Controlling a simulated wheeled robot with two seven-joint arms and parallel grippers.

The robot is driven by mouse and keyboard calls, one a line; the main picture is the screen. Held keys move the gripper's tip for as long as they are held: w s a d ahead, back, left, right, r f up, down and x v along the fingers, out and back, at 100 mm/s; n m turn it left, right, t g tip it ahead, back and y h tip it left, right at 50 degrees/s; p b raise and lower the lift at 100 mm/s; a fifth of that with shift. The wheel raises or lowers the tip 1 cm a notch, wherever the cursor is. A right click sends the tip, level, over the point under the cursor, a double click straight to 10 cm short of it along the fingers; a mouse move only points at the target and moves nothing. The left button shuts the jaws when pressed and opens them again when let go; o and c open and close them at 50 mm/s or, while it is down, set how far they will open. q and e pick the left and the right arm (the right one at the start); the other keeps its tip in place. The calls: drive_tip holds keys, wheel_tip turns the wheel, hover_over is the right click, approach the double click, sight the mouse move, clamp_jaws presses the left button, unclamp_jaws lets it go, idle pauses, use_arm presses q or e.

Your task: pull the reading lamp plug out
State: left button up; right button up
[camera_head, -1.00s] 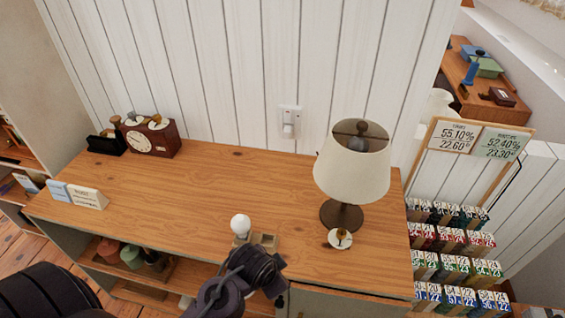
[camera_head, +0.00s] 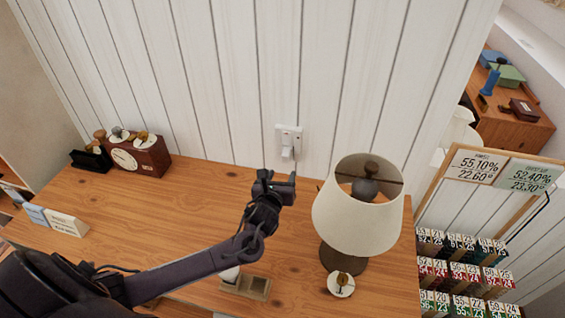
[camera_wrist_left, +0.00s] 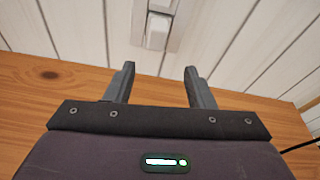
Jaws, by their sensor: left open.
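The white plug (camera_head: 287,153) sits in a white wall outlet (camera_head: 289,135) on the panelled wall behind the dresser. The plug (camera_wrist_left: 157,31) also shows in the left wrist view, ahead of and roughly between my fingertips, apart from them. The reading lamp (camera_head: 358,207), with a cream shade and dark base, stands to the right on the wooden top. My left gripper (camera_head: 277,178) is open and empty, just below and in front of the plug; its two fingers (camera_wrist_left: 158,72) are spread in the wrist view. My right gripper is not in view.
The wooden dresser top (camera_head: 190,215) is mostly clear. A clock (camera_head: 140,156) stands at its back left, and small cards (camera_head: 55,220) at its left. A white bulb on a small wooden block (camera_head: 247,287) and a round dish (camera_head: 341,284) are near the front.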

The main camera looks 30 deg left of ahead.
sight(284, 159)
use_arm(q)
drive_tip(key=shift+m, duration=0.6)
drive_tip(key=w+b, duration=0.1)
drive_tip(key=w+a+b, duration=0.1)
drive_tip(key=w+b, duration=0.1)
drive_tip(key=shift+w+a+f+b, duration=0.1)
drive_tip(key=shift+w+a+b, duration=0.25)
drive_tip(key=shift+w+b, duration=0.05)
drive_tip(key=b+x, duration=0.2)
drive_tip(key=x, duration=0.1)
drive_tip(key=shift+w+b, duration=0.2)
drive_tip(key=shift+b, duration=0.2)
drive_tip(key=shift+w+a+r+b, duration=0.25)
drive_tip(key=shift+w+b, duration=0.15)
drive_tip(key=shift+w, duration=0.2)
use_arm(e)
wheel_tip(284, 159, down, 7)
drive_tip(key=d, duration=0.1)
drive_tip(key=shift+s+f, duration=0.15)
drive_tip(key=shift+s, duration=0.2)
